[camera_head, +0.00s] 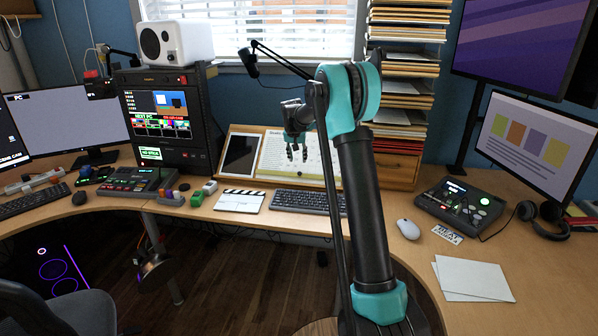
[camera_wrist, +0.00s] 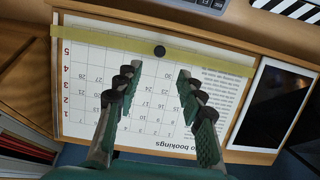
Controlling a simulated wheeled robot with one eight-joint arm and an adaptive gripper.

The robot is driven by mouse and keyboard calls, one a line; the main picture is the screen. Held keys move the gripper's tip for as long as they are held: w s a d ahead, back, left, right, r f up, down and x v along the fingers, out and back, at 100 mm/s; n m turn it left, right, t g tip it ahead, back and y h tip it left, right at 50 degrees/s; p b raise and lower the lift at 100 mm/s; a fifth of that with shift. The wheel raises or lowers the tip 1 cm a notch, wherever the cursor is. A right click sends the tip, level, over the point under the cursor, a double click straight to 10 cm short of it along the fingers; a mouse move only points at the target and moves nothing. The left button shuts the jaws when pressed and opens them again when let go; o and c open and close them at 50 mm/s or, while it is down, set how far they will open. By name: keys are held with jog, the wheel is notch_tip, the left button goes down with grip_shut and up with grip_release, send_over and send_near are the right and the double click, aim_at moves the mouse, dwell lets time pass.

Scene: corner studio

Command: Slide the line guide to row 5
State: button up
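A printed sheet (camera_wrist: 78,122) with rows numbered 1 to 5 lies on a wooden board; it also shows in the head view (camera_head: 273,165). The line guide (camera_wrist: 215,63) is a yellow-green strip with a black round knob (camera_wrist: 159,51), lying across the sheet in the wrist view. At its left end the strip lies just past the number 5, on the side away from 4. My gripper (camera_wrist: 158,88) is open and empty above the sheet, fingers spread, with the knob beyond the gap between its tips. In the head view my gripper (camera_head: 297,152) hangs before the board.
A dark-screened tablet (camera_wrist: 271,103) lies beside the sheet on the board. A keyboard (camera_head: 305,201) and a clapperboard (camera_head: 240,201) lie on the desk in front. Stacked trays of paper (camera_head: 402,100) stand to the right of the board.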

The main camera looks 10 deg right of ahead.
aim_at(299, 173)
jog(key=x, duration=0.9)
jog(key=shift+f, duration=0.15)
grip_shut()
